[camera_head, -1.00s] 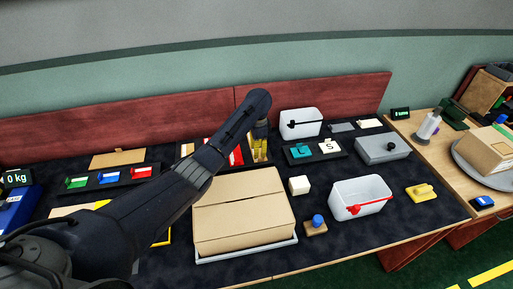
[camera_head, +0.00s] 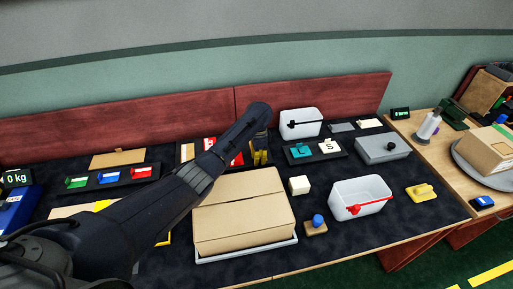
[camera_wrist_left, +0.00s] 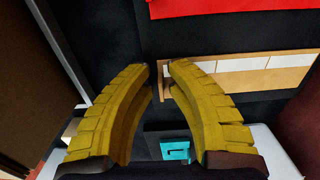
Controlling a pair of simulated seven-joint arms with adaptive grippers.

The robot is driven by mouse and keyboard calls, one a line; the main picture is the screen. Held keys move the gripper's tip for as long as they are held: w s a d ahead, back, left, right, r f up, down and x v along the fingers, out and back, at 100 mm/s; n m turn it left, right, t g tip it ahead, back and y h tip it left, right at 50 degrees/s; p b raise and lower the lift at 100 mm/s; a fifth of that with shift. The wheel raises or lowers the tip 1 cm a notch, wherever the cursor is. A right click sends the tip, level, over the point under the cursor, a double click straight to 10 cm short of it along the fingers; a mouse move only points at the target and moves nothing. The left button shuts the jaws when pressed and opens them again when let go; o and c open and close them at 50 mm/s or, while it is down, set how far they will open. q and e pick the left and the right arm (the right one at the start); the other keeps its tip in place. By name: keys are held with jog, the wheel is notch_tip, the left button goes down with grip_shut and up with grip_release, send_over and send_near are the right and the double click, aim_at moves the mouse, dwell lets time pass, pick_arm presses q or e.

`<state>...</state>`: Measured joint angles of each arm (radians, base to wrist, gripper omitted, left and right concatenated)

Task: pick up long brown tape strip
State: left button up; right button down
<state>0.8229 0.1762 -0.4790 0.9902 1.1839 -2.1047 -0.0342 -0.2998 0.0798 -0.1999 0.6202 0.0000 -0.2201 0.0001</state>
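My left gripper (camera_wrist_left: 162,68) is open in the wrist view, with its two curved yellow fingers apart and a narrow gap between the tips. In the head view the left gripper (camera_head: 260,157) is low over the back tray, partly hidden by my arm. In the wrist view a row of tan to white strip pieces (camera_wrist_left: 238,65) lies beside and partly behind the right-hand finger. A small brown end (camera_wrist_left: 167,89) shows close to the fingertips. I cannot tell which piece is the long brown strip. Nothing is visibly held. My right gripper is not in view.
A large cardboard box (camera_head: 240,210) stands in front of the tray. A red item (camera_wrist_left: 225,5) lies beyond the fingertips. A tray with a teal block (camera_head: 300,151) and a white bin (camera_head: 301,118) are close on the right. A red panel (camera_head: 310,97) runs behind.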

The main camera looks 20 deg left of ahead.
pick_arm(q)
grip_shut()
jog(key=shift+r, duration=0.15)
